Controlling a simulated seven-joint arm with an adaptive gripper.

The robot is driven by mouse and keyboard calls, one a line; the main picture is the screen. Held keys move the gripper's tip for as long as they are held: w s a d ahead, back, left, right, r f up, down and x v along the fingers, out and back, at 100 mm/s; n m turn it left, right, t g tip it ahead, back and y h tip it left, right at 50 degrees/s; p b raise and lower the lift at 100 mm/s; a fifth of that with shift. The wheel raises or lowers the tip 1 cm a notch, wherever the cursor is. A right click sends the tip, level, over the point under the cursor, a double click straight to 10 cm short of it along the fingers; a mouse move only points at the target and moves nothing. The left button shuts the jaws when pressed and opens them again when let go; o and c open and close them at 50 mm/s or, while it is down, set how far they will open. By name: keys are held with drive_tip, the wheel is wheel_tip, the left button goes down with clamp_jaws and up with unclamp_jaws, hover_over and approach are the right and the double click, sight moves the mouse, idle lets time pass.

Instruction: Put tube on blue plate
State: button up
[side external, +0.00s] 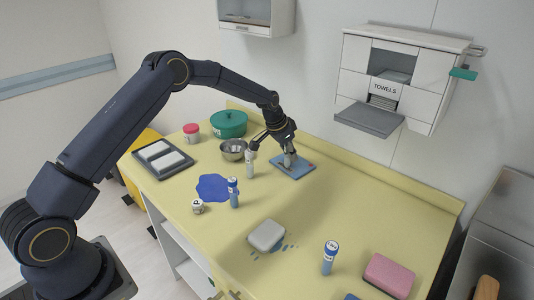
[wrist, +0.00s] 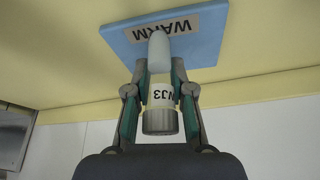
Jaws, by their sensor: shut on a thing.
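The tube (wrist: 161,93) has a pale body, a cream label with dark letters and a grey cap. My gripper (wrist: 160,78) is shut on it, one finger on each side, with the cap toward my palm. The blue plate (wrist: 205,48) lies beyond the tube's far end in the wrist view and carries a WARM label. In the side external view my gripper (side external: 288,152) is over the blue plate (side external: 297,172). The tube is mostly hidden there by the fingers. I cannot tell whether the tube touches the plate.
Another pale tube (side external: 250,166) stands left of the plate, near the metal bowl (side external: 233,150) and green pot (side external: 229,124). The counter right of the plate is clear.

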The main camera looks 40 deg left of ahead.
drive_tip(key=o, duration=0.9)
drive_tip(key=v, duration=1.3)
drive_tip(key=s+d+r+y, duration=0.1)
drive_tip(key=s+d+r, duration=0.2)
drive_tip(key=s+r, duration=0.95)
drive_tip(key=s+n, duration=0.1)
drive_tip(key=s, duration=0.7)
drive_tip(key=s+f+n, duration=0.1)
drive_tip(key=s, duration=0.7)
drive_tip(key=s+f+n+t, duration=0.1)
drive_tip(key=s, duration=0.8)
drive_tip(key=shift+d+n, duration=0.1)
drive_tip(key=shift+n, duration=0.2)
